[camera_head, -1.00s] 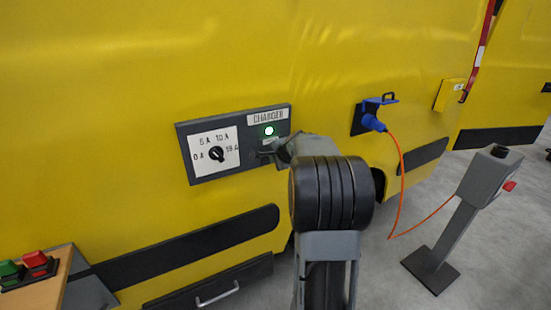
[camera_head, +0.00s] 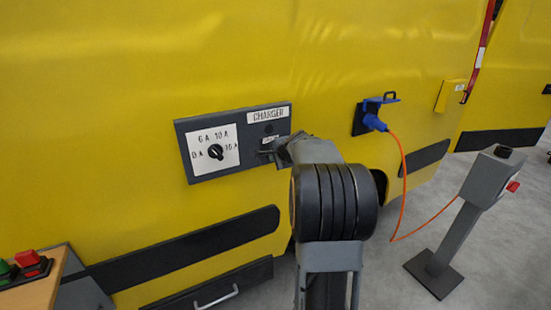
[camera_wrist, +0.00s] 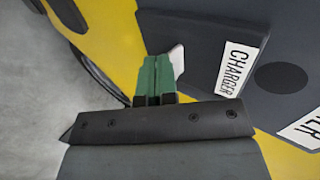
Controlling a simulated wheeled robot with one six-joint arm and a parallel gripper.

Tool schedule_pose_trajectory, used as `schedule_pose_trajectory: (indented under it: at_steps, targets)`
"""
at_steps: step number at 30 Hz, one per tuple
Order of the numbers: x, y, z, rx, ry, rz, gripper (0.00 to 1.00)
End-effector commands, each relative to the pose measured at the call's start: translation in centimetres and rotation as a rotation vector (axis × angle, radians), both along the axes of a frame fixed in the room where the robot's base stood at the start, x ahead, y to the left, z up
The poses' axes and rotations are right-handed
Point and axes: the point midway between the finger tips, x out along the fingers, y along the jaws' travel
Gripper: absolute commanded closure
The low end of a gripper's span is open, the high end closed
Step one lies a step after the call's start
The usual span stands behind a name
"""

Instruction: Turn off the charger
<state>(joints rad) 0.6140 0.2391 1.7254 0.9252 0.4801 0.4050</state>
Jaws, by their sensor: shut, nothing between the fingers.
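The charger panel (camera_head: 202,176) is a dark plate on the yellow vehicle side, with a rotary knob (camera_head: 217,152) on a white amp scale. Its round indicator lamp (camera_head: 268,129) is dark, and it also shows dark in the wrist view (camera_wrist: 280,78). A small CHARGER label (camera_wrist: 237,68) lies between the lamp and a pale lever-like piece (camera_wrist: 178,60). My gripper (camera_wrist: 158,66), with green fingers, is shut and empty right beside that piece; I cannot tell whether they touch. In the head view my arm hides most of the panel's lower right.
A blue plug (camera_head: 373,122) with an orange cable runs to a grey post (camera_head: 455,215) at right. A bench with green and red buttons (camera_head: 33,263) stands at lower left. A drawer handle (camera_head: 217,297) sits below the panel.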

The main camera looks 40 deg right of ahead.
Motion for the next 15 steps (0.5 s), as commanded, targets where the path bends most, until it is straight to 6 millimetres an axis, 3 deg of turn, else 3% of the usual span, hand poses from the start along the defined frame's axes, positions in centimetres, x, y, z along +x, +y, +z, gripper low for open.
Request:
schedule_pose_trajectory:
  at_steps: [15]
  targets:
    - [0.0,0.0,1.4,-0.001,-0.001,-0.001,1.0]
